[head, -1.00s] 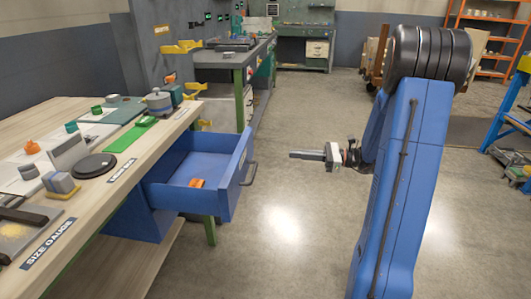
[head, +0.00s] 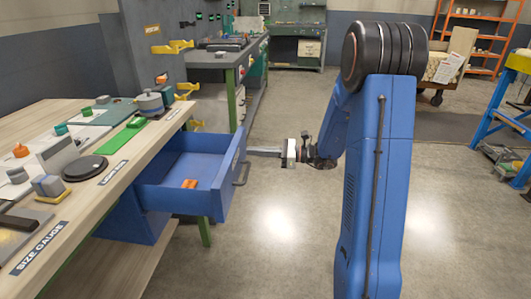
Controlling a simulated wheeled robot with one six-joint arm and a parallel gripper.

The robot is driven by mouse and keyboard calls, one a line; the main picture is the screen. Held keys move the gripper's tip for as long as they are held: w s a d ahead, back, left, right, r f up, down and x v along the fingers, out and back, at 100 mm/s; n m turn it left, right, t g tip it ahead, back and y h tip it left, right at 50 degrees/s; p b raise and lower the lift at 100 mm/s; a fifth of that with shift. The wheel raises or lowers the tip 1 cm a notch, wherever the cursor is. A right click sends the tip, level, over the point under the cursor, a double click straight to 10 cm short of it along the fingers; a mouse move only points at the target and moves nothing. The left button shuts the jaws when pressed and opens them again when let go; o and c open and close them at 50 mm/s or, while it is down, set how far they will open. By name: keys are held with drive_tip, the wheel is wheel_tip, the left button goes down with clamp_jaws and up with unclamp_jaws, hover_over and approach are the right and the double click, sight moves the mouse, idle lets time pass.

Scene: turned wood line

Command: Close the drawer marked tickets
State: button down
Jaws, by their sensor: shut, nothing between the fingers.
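A blue drawer (head: 178,199) is pulled out from under the wooden workbench on the left. An orange item (head: 190,184) lies on its floor. A dark handle (head: 241,172) is on the drawer's front panel, which faces right. I cannot read a tickets mark on the drawer. My gripper (head: 252,151) is shut and empty, with its fingers pointing left. The fingertips are at the upper far part of the front panel, by the handle. I cannot tell whether they touch it.
The workbench (head: 125,157) carries a black disc (head: 84,168), a grey pot (head: 151,101), a green block (head: 136,122) and other small things. A second bench (head: 231,60) stands farther back. The floor (head: 285,215) right of the drawer is clear.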

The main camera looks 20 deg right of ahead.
drive_tip(key=shift+w+a, duration=0.25)
drive_tip(key=shift+a, duration=0.15)
approach(191, 158)
drive_tip(key=w+a+r, duration=0.1)
drive_tip(key=a, duration=0.2)
drive_tip(key=w+a+r, duration=0.3)
drive_tip(key=w+a, duration=0.1)
drive_tip(key=a, duration=0.1)
drive_tip(key=shift+a+r, duration=0.35)
drive_tip(key=shift+r, duration=0.05)
drive_tip(key=shift+w+a+r, duration=0.1)
drive_tip(key=shift+r, duration=0.05)
